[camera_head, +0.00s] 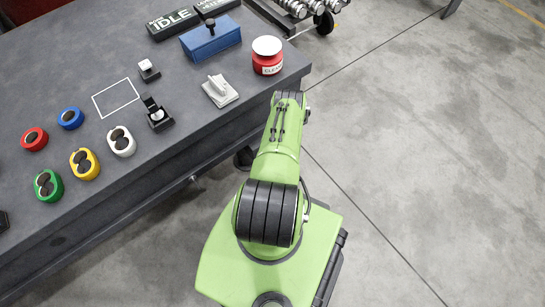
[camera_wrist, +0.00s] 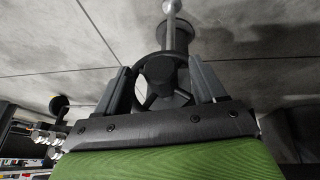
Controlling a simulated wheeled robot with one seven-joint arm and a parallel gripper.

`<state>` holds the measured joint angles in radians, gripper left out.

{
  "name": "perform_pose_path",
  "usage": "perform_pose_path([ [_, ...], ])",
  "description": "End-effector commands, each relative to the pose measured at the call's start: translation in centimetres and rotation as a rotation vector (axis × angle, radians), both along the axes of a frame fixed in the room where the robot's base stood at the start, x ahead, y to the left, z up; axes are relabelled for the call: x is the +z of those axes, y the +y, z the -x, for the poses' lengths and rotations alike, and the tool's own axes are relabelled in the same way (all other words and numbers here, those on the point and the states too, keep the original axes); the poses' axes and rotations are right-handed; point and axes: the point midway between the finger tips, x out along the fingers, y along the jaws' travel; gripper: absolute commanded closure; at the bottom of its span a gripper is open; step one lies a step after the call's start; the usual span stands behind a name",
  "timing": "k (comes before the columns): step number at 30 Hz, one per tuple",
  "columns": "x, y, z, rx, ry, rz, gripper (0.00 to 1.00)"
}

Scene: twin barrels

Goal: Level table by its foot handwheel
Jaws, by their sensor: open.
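The dark grey table (camera_head: 150,168) fills the left of the head view. In the wrist view a dark spoked handwheel (camera_wrist: 152,98) lies between the two fingers of my gripper (camera_wrist: 160,68). The fingers are open, one on each side of the wheel; I cannot tell whether either touches its rim. Beyond the wheel is a dark round foot part (camera_wrist: 176,38) with a pale metal stem (camera_wrist: 172,7). In the head view my arm reaches to the table's near right corner, and my gripper and the handwheel are not clearly visible there.
On the table stand a red jar with a white lid (camera_head: 267,62), a blue box (camera_head: 211,39), a white block (camera_head: 220,90) and several coloured round containers. A rack with metal weights (camera_head: 300,8) stands behind the table. The concrete floor (camera_head: 430,150) to the right is clear.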

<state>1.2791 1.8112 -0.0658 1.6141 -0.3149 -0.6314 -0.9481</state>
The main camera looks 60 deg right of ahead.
Motion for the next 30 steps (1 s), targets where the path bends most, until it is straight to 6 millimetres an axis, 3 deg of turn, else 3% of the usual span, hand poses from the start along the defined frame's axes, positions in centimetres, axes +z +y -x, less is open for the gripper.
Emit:
perform_pose_path([
  [3,-1.21,-0.31,-0.27,-0.001,0.001,-0.001,0.30],
  [11,-1.17,-0.40,-0.36,-0.001,0.001,-0.001,0.30],
  [22,-1.16,-0.38,-0.36,-0.001,0.001,-0.001,0.86],
  [30,-1.23,-0.48,-0.31,-0.002,-0.012,-0.025,0.86],
])
